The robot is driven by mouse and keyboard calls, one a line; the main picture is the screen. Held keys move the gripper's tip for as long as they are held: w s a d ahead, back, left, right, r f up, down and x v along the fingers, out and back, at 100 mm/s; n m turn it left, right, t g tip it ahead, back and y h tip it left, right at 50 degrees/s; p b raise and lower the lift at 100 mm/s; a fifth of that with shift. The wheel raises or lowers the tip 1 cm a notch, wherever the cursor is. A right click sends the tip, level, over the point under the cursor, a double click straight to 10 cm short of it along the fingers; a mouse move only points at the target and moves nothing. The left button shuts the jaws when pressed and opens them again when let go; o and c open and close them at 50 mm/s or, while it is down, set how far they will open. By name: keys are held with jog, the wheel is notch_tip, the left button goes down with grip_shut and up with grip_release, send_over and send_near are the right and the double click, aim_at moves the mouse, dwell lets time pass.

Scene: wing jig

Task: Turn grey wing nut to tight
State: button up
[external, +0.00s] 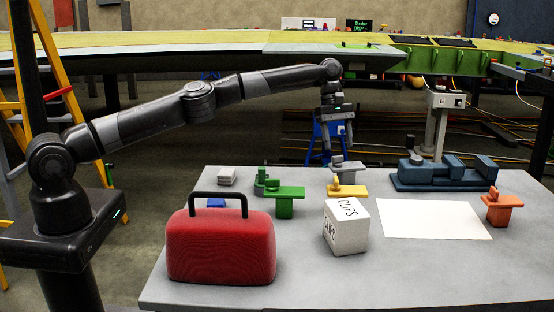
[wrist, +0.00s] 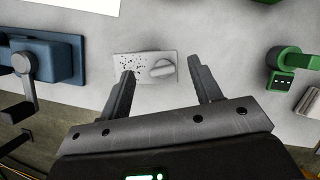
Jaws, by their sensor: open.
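The grey wing nut (wrist: 162,69) sits on a light grey plate (wrist: 130,62) with black specks in the wrist view. Its wing lies roughly crosswise in that picture, tilted slightly. My gripper (wrist: 160,69) is open, with one finger on each side of the wing nut in that view and a gap on both sides. In the external view my gripper (external: 338,149) points down above the grey fixture (external: 348,168) at the table's back edge. The fingertips look a little above the fixture; contact is not visible.
A yellow fixture (external: 347,190) stands just in front of the grey one. Green fixtures (external: 284,198) are to its left, a blue vise (external: 443,174) to its right. A clips box (external: 346,228), red case (external: 221,246), white sheet (external: 433,219) and orange fixture (external: 501,206) are on the table.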

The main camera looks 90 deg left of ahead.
jog(key=s+d+r, duration=0.2)
jog(key=d+r, duration=0.4)
jog(key=d, duration=0.5)
jog(key=shift+r, duration=0.35)
